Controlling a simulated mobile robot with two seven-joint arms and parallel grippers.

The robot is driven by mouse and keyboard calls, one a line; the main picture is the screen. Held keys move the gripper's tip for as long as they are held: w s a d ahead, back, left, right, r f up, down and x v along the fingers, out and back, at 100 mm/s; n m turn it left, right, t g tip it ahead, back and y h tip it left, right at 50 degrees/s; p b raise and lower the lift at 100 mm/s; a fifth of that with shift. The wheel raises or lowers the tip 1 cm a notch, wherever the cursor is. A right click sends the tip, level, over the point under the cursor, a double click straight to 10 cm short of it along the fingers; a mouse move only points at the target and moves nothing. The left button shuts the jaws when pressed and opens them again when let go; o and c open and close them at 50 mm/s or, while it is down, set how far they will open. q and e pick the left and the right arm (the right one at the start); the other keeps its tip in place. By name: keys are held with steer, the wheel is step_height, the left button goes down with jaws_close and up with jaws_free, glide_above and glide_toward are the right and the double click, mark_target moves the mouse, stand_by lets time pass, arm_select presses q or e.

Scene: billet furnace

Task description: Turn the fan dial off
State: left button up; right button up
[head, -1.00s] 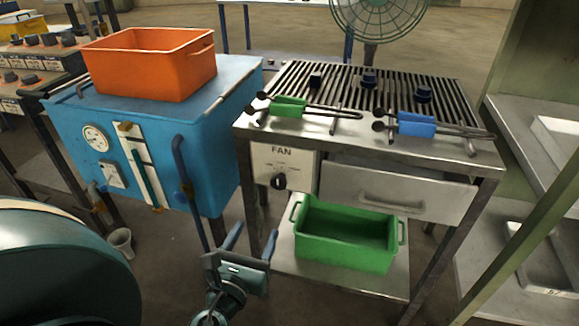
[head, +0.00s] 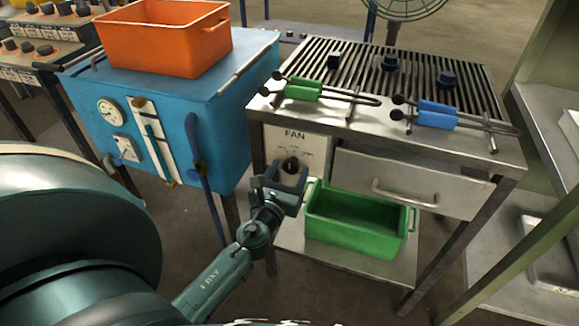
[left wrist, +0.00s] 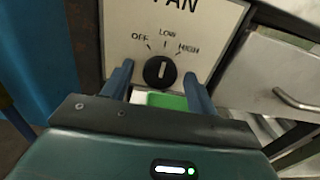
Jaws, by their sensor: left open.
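The fan dial (head: 290,165) is a round black knob on the white FAN panel (head: 309,141) at the left of the grill table's front. In the left wrist view the dial (left wrist: 160,71) has a white pointer line that stands nearly upright, toward the LOW mark. OFF is printed to its upper left, and another mark is to its upper right. My left gripper (head: 280,178) is open in front of the panel. In the left wrist view its blue fingers stand on either side of the dial, apart from it; contact is not visible. My right gripper is not in view.
A blue furnace box (head: 185,110) with an orange bin (head: 163,40) stands to the left. A drawer (head: 405,185) is right of the panel. A green bin (head: 358,220) sits on the shelf below. Green and blue tongs lie on the grill.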

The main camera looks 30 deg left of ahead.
arm_select(q)
steer(key=shift+w+a, duration=0.15)
steer(key=shift+w, duration=0.4)
steer(key=c, duration=1)
